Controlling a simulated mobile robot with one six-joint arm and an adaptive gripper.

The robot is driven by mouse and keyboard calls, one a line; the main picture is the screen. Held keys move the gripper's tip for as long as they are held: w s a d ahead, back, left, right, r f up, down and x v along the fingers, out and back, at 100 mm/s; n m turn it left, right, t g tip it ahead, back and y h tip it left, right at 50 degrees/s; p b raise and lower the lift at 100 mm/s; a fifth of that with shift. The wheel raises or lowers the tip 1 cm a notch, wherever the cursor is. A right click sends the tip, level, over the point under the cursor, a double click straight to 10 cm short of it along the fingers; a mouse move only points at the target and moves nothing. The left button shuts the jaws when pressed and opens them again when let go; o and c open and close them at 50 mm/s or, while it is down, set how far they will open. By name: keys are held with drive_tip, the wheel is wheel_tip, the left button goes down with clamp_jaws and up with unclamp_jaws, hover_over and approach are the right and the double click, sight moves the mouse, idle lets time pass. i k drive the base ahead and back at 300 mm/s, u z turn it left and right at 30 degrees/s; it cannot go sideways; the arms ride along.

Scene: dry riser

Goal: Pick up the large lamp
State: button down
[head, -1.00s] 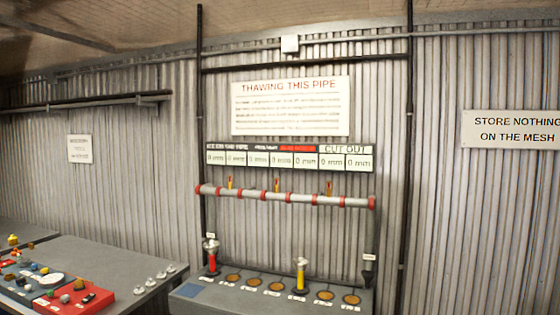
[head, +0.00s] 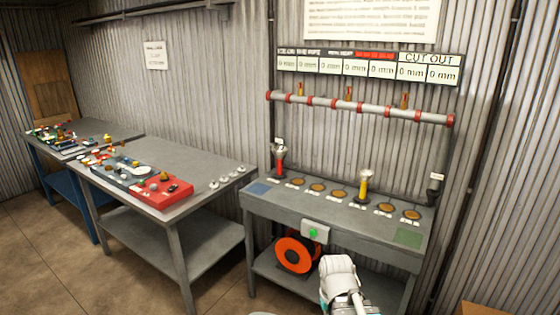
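Two lamp-like items stand upright on the grey bench (head: 300,205) under the pipe in the head view. One has a red body and a wide silvery head (head: 279,160), at the bench's left end. The other has a yellow body and a smaller pale head (head: 364,187), right of the middle. The red one looks a little bigger; neither carries a readable size label. A white part of my arm shows at the bottom edge, in front of the bench. My gripper's fingers do not show.
Several brown discs (head: 318,187) lie along the bench top. A pipe with red bands (head: 360,108) runs above it. An orange reel (head: 295,255) sits below. A table (head: 195,158) at left holds a red tray (head: 165,190) and small items. Floor is clear at lower left.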

sight(279, 152)
drive_tip(key=u, duration=0.5)
drive_tip(key=i, duration=1.3)
drive_tip(key=z, duration=0.45)
